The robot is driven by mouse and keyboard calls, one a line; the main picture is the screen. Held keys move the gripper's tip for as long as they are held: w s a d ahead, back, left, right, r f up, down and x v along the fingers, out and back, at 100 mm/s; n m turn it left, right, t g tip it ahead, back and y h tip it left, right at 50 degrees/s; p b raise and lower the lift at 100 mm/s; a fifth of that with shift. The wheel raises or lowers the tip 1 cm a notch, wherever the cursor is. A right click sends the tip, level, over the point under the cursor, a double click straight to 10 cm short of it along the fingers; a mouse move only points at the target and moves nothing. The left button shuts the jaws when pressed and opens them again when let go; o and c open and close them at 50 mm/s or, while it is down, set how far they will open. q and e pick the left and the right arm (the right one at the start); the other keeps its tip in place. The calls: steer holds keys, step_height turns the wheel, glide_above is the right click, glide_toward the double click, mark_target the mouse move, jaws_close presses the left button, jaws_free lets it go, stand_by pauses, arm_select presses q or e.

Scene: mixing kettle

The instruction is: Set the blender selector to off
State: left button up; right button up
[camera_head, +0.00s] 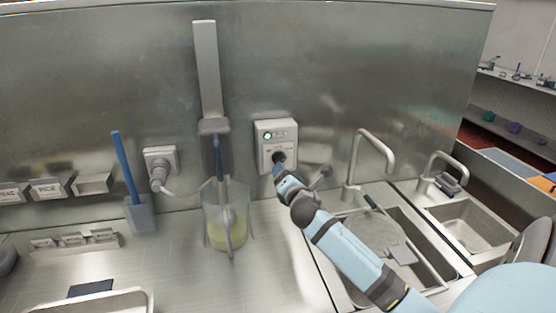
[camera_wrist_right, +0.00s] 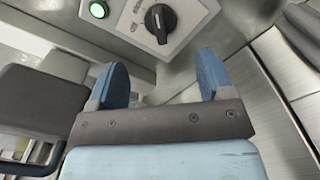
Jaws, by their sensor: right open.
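The blender's control box (camera_head: 276,140) is mounted on the steel back wall, with a lit green light (camera_head: 268,136) at its upper left. The black selector knob (camera_head: 278,157) is on its lower front. In the right wrist view the knob (camera_wrist_right: 160,20) shows clearly, a round dial with a raised grip bar close to upright. My right gripper (camera_wrist_right: 165,75) is open and empty, with its two blue fingers apart just below the knob in that view. In the head view my right arm reaches up to the box, and the gripper (camera_head: 280,172) is at its lower edge. My left gripper is not in view.
A clear vessel with yellow-green liquid (camera_head: 215,237) stands under the blender column (camera_head: 207,75), left of the box. A sink (camera_head: 425,250) and a tall faucet (camera_head: 356,165) are at the right.

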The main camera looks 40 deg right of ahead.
mark_target(280, 159)
steer(key=b+x, duration=0.2)
steer(key=x, duration=0.5)
steer(key=shift+w, duration=0.15)
steer(key=shift+w+d+f, duration=0.1)
steer(key=shift+w, duration=0.05)
steer(key=shift+c, duration=0.4)
